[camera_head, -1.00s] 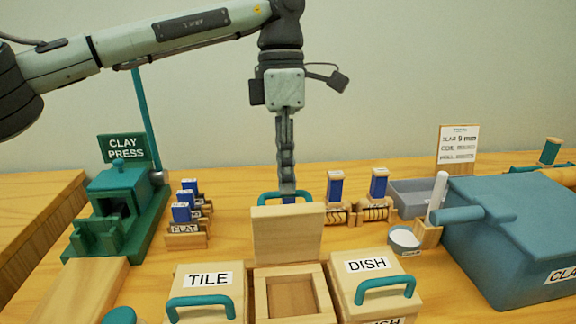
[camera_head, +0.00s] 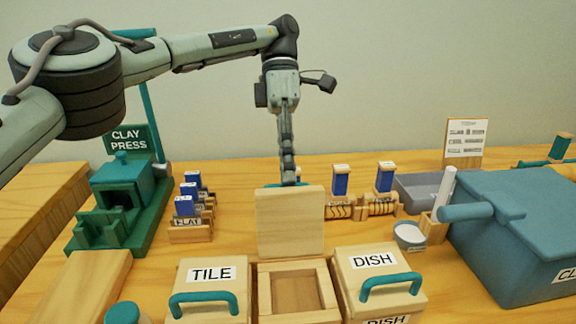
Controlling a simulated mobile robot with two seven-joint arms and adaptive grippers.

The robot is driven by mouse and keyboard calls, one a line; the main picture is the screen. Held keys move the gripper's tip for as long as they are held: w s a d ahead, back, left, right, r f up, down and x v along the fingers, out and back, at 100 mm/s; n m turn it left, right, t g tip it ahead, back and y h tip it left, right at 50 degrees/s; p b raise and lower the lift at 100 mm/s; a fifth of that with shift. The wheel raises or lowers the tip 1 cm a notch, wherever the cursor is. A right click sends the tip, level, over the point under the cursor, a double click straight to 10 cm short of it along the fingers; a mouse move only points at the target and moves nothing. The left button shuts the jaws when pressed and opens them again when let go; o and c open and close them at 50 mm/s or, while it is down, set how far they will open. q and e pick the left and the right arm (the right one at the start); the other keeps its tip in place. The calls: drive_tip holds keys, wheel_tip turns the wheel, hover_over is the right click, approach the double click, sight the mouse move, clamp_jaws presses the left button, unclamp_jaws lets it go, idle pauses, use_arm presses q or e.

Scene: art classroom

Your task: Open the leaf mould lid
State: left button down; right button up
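The middle wooden mould box (camera_head: 292,290) stands open between the boxes labelled TILE and DISH. Its own label is not visible, so I cannot read that it is the leaf mould. Its square wooden lid (camera_head: 290,222) stands raised on edge at the back of the box, plain inner face towards me. A bit of teal handle shows behind the lid's top edge; the rest is hidden. My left gripper (camera_head: 289,178) points down behind that edge, at the handle. Its fingers are seen edge-on, so I cannot tell whether they are closed on it. My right gripper is not in view.
The closed TILE box (camera_head: 209,274) and DISH box (camera_head: 376,262) flank the open box closely. Small blue-topped stamps (camera_head: 340,180) stand behind. The green clay press (camera_head: 122,190) is at left, a large blue-grey box (camera_head: 520,230) at right.

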use_arm(q)
drive_tip(key=shift+x, duration=1)
drive_tip(key=c, duration=1.6)
unclamp_jaws()
drive_tip(key=shift+w+f, duration=0.1)
drive_tip(key=shift+w+r, duration=0.2)
drive_tip(key=shift+r, duration=0.1)
drive_tip(key=shift+s+r, duration=0.1)
